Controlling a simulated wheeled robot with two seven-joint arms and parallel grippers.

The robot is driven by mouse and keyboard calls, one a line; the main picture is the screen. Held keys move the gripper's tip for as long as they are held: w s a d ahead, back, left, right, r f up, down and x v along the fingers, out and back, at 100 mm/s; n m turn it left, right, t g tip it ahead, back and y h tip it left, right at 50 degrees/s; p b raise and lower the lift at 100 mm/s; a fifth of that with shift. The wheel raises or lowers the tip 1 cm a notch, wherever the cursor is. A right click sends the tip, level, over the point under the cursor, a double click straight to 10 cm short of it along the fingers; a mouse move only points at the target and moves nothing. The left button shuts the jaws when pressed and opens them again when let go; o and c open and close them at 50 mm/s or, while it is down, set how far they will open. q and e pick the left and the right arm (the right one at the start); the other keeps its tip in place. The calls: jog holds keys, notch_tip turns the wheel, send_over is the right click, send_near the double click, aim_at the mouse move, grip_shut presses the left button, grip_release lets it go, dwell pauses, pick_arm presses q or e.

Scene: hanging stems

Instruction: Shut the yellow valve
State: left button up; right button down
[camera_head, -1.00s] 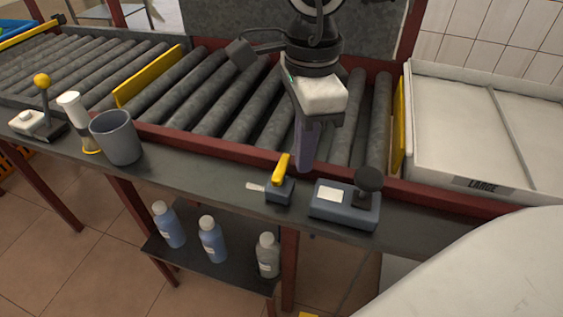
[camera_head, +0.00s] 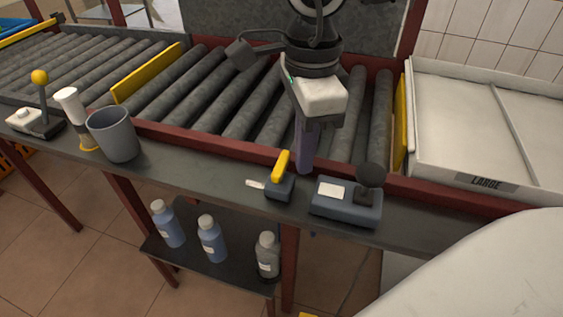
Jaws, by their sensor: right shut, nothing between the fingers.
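The yellow valve handle (camera_head: 281,164) stands up from a small dark grey block (camera_head: 279,188) on the front ledge, leaning slightly right at its top. A white label sticks out at the block's left. My right gripper (camera_head: 304,163) hangs down from the top, just right of the handle, its fingers shut with nothing between them. In the picture a narrow gap shows between fingers and handle; I cannot tell the exact depth between them. My left gripper is not in view.
A grey box with a black knob (camera_head: 371,177) stands close on the right. A grey cup (camera_head: 114,135), a white-and-yellow item (camera_head: 76,117) and a yellow-balled lever (camera_head: 40,78) stand at left. Rollers (camera_head: 235,100) lie behind; bottles (camera_head: 212,240) stand on the lower shelf.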

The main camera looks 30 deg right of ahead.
jog(key=shift+f+b, duration=0.5)
jog(key=shift+f, duration=0.1)
jog(key=shift+w, duration=0.1)
